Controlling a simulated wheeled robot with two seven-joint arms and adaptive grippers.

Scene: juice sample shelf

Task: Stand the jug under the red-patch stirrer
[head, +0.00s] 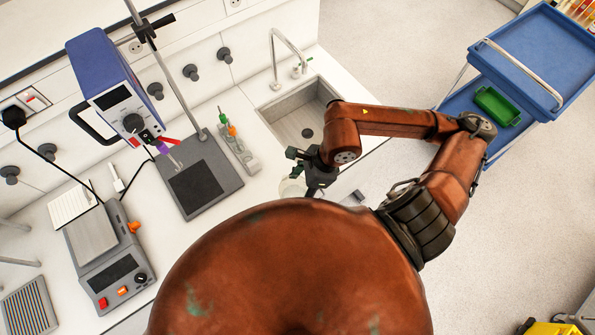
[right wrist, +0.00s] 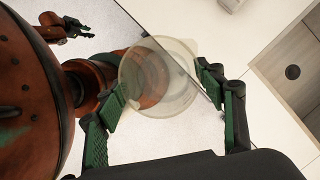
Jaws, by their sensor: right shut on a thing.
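The stirrer (head: 108,88) is a blue and grey box on a metal stand at the left, with red parts near its lower end. Its grey base plate (head: 222,178) has a darker pad, and nothing stands on it. The jug (head: 292,187) is translucent and partly hidden by my right gripper (head: 312,172) at the counter, right of the base plate. In the right wrist view the jug (right wrist: 158,78) sits between the green fingers, which are shut on it. I cannot tell if it touches the counter. What looks like my left gripper (right wrist: 68,26) shows small at the top left there.
A sink (head: 302,118) with a tap lies behind the jug. A small rack with bottles (head: 238,148) stands right of the base plate. A balance-like device (head: 108,255) stands at the left. A blue cart (head: 530,55) with a green tray (head: 497,106) is at the right.

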